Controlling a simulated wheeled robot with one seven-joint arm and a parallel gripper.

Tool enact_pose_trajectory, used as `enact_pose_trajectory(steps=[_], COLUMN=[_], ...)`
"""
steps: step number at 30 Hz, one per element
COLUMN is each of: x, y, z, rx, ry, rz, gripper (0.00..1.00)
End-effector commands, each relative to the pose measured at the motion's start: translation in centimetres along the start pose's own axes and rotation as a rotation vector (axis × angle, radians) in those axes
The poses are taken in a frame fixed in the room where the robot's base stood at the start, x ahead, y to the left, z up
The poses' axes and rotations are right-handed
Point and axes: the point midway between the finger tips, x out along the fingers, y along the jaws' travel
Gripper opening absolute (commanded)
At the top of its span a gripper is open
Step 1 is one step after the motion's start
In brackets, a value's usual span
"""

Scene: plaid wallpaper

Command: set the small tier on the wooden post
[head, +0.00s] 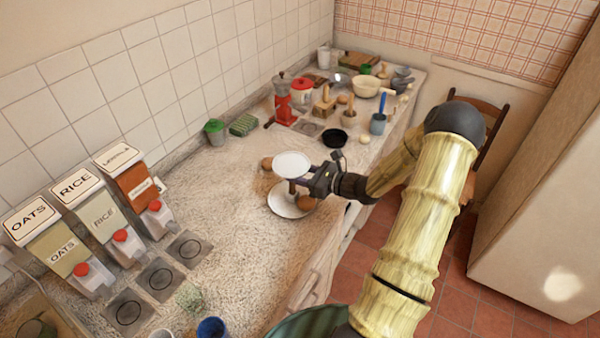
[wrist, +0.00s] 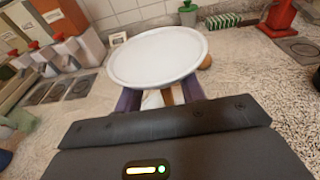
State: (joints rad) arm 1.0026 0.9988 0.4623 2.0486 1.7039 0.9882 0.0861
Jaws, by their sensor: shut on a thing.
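The small tier (head: 291,165) is a white round plate held level above the counter; in the wrist view it (wrist: 157,56) lies just beyond my gripper (wrist: 160,98). In the head view my gripper (head: 300,186) reaches in from the right and is shut at the tier's underside. Below it a larger white plate (head: 281,205) rests on the counter, with a brown round thing (head: 306,202) on its right side. A brown strip, perhaps the wooden post (wrist: 168,97), shows between my fingers. The tier and gripper hide most of it, so I cannot tell if they touch.
Another brown round thing (head: 266,163) lies behind the tier. Labelled dispensers (head: 103,230) stand along the left wall. The counter left of the plate is clear.

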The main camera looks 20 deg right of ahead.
Motion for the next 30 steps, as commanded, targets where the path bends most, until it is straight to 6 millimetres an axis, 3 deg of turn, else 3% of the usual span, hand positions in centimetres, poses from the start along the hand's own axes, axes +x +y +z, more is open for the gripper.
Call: enact_pose_trajectory(steps=[6,18,19,22,30], x=[0.2,0.22,0.22,0.22,0.2], y=[-0.01,-0.01,-0.01,0.0,0.0], z=[-1.01,-1.14,-1.14,-1.14,-1.2], rx=[0.0,0.0,0.0,0.0,0.0], ry=[-0.001,-0.001,-0.001,-0.001,0.001], rz=[0.0,0.0,0.0,0.0,0.0], gripper=[0.09,0.09,0.43,0.63,0.65])
